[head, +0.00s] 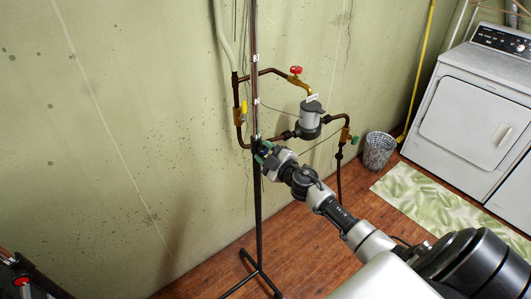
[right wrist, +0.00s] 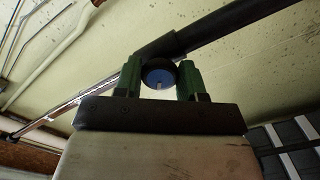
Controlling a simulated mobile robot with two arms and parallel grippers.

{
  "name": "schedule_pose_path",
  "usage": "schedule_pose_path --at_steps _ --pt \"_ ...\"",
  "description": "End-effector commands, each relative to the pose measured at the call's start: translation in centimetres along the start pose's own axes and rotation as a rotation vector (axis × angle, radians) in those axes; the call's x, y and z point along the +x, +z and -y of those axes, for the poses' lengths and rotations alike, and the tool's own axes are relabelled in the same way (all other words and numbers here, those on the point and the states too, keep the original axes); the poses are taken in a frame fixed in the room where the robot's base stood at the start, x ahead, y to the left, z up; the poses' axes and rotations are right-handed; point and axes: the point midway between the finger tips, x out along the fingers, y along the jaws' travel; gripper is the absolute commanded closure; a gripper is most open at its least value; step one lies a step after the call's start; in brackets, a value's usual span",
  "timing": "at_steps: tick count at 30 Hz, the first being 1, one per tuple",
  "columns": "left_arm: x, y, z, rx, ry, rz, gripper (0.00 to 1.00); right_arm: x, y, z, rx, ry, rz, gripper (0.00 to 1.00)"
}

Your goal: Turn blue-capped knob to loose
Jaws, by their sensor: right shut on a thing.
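The blue-capped knob (right wrist: 159,77) shows in the right wrist view as a round dark knob with a blue face and a small pale mark. My right gripper (right wrist: 160,82) has its two green fingers on either side of the knob and is shut on it. In the head view my right gripper (head: 263,156) is at the upright black stand (head: 258,200), and the knob is hidden there behind the gripper. In the right wrist view a dark tube (right wrist: 235,22) runs past just behind the knob. My left gripper cannot be made out in the head view.
A wire basket (head: 379,150), a leaf-patterned mat (head: 428,190) and a white dryer (head: 470,110) stand further right.

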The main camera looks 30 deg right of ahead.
Motion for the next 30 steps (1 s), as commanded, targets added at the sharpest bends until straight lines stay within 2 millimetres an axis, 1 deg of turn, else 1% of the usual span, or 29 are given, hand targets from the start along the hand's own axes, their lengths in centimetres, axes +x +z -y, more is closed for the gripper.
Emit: schedule_pose_path --at_steps 30 --pt "2.0 0.2 -0.1 0.002 0.000 0.000 0.57 0.0 0.1 0.1 -0.971 -0.001 -0.001 0.84"
